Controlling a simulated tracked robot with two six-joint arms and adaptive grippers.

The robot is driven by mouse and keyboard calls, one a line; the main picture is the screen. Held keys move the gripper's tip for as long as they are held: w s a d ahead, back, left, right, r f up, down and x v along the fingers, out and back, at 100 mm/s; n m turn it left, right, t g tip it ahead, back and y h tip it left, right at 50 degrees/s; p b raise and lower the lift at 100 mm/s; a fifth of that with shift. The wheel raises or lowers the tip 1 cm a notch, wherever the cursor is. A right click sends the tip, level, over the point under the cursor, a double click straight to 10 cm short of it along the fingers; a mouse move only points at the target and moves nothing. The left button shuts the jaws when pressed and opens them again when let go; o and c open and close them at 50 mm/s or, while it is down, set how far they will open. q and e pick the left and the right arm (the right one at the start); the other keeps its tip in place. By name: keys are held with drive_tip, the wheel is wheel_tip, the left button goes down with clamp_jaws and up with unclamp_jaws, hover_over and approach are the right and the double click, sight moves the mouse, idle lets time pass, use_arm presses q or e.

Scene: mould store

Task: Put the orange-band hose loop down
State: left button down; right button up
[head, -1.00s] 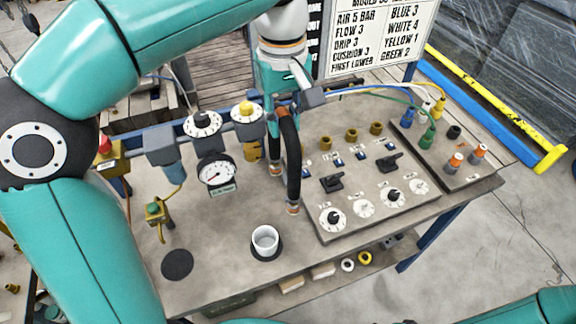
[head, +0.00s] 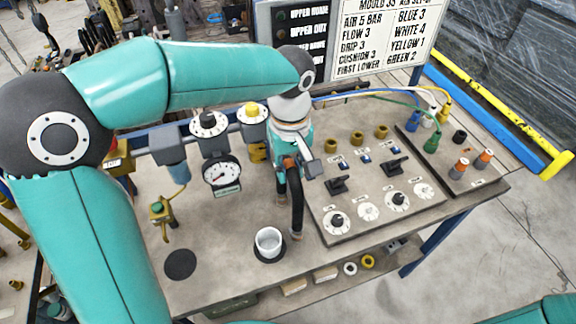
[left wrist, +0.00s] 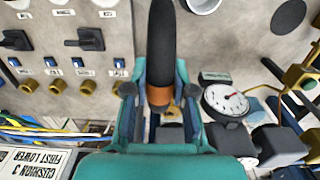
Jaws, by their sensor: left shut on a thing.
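The hose loop (head: 297,205) is black with an orange band and metal-coloured ends. My left gripper (head: 294,165) is shut on it at the band. The loop hangs down over the bench between the white cup and the switch panel. In the head view I cannot tell whether its lower ends touch the bench top. In the left wrist view the loop (left wrist: 161,45) runs away between the two fingers (left wrist: 158,92), with the orange band (left wrist: 158,96) at the fingertips. My right gripper is out of view.
A white cup (head: 268,240) on a dark disc stands just left of the loop. The switch panel (head: 350,222) lies right of it. A pressure gauge (head: 221,174) and valves stand behind left. A flat dark disc (head: 180,265) lies front left; bare bench surrounds it.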

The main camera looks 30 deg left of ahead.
use_arm(q)
drive_tip(key=shift+f, duration=0.1)
drive_tip(key=c, duration=1)
unclamp_jaws()
drive_tip(key=shift+o, duration=0.2)
